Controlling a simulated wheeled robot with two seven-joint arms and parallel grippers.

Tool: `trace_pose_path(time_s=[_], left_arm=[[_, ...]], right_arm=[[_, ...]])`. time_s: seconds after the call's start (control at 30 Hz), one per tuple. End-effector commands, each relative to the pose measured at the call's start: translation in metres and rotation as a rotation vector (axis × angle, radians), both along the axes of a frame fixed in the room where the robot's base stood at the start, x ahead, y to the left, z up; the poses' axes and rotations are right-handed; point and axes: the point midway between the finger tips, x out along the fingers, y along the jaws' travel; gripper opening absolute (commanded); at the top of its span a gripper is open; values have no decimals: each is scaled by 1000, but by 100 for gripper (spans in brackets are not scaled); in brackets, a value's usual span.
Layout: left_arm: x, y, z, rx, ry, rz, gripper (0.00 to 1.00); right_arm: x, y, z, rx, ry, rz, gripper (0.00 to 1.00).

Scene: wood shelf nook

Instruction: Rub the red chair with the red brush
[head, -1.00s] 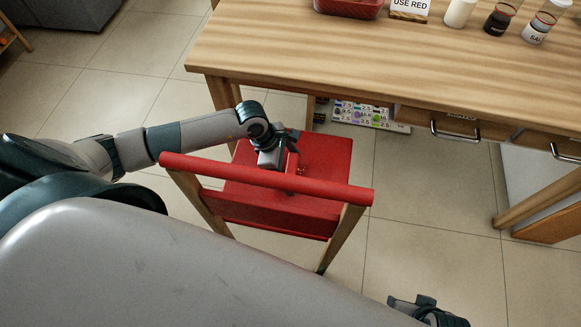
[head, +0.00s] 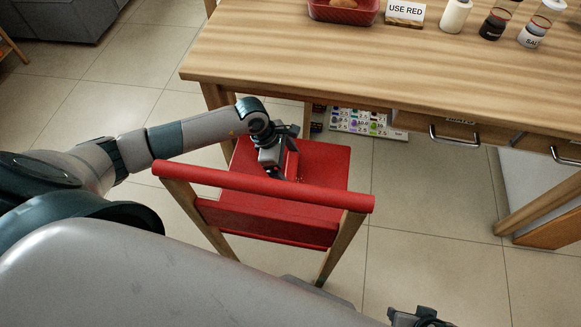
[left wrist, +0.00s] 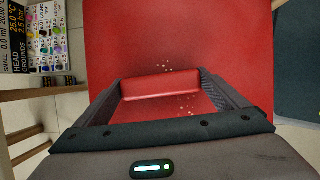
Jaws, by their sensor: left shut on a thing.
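The red chair (head: 330,170) has a red seat, a red top rail and wooden legs, and stands in front of the wooden table. In the left wrist view its seat (left wrist: 210,40) fills most of the picture. My left gripper (left wrist: 168,90) is shut on the red brush (left wrist: 158,86), holding it low over the seat; I cannot tell if it touches. In the head view the brush is mostly hidden beside the gripper (head: 284,166). Pale crumbs lie on the seat on both sides of the brush. My right gripper (head: 418,317) shows only partly at the bottom edge.
The wooden table (head: 330,60) stands behind the chair and carries a red basket (head: 343,12), a "USE RED" sign (head: 405,13) and several jars. Drawers with metal handles (head: 455,135) hang under it. A colourful chart (head: 365,122) lies below.

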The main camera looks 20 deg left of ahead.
Motion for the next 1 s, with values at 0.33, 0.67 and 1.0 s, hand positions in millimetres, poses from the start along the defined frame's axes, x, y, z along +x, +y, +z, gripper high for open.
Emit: trace_pose_path(time_s=[0.33, 0.67, 1.0], left_arm=[[16, 6, -3, 4, 1, 1, 70], [34, 10, 0, 3, 0, 0, 70], [34, 9, 1, 2, 1, 0, 70]], right_arm=[[0, 0, -11, 0, 0, 0, 45], [0, 0, -19, 0, 0, 0, 45], [0, 0, -19, 0, 0, 0, 45]])
